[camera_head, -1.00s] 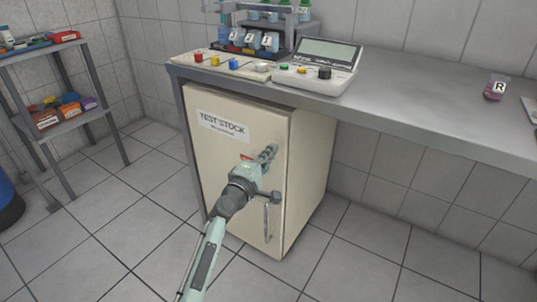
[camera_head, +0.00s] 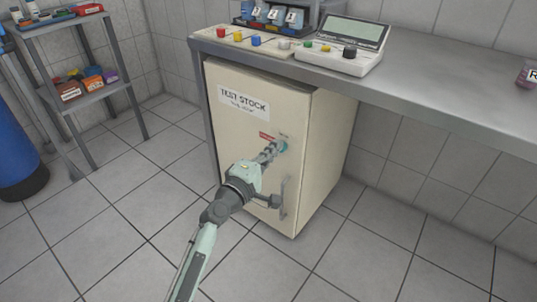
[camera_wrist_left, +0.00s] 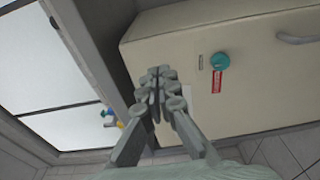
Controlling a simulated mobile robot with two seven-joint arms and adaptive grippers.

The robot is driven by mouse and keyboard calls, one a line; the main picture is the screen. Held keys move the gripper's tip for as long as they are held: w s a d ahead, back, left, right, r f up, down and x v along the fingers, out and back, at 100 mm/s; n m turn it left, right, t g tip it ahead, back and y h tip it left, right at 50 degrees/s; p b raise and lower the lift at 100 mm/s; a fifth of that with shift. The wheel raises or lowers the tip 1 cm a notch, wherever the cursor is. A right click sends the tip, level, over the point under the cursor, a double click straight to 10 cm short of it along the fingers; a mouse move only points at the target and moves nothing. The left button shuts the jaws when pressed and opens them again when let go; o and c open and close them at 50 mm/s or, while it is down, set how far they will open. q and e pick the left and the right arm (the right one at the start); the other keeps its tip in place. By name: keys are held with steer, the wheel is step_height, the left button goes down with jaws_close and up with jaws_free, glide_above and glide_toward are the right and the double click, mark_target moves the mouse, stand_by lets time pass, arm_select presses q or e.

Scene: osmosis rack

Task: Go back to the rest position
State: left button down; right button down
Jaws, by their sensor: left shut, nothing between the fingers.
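My left gripper (camera_head: 270,152) is shut and empty in front of the cream TEST STOCK cabinet (camera_head: 250,140). In the head view its fingertips overlap the cabinet door near a teal knob (camera_head: 283,146). In the left wrist view the shut fingers (camera_wrist_left: 158,80) point at the cabinet, with the teal knob (camera_wrist_left: 220,60) to their right and a gap between them in the picture. The cabinet door looks closed. My right gripper is in neither view.
A grey bench (camera_head: 430,75) runs above the cabinet, carrying a control panel (camera_head: 240,40) and a display box (camera_head: 340,48). A shelf rack (camera_head: 75,65) and a blue cylinder (camera_head: 15,150) stand at left. The tiled floor (camera_head: 110,215) in front is clear.

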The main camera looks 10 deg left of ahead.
arm_select(q)
steer(key=s+a+f+m+g+y, duration=0.1)
steer(key=s+a+f+m+g, duration=0.2)
steer(key=s+f+m+g, duration=1.15)
steer(key=s+a+f+m+y, duration=0.1)
steer(key=s+a+f+y, duration=0.1)
steer(key=s+a+f, duration=0.3)
steer(key=s+a+f+m+y, duration=0.1)
steer(key=s+a+f+y, duration=0.2)
steer(key=s, duration=0.9)
step_height(320, 180, down, 4)
steer(key=a, duration=0.2)
steer(key=shift+a, duration=0.35)
steer(key=shift+s+r, duration=0.1)
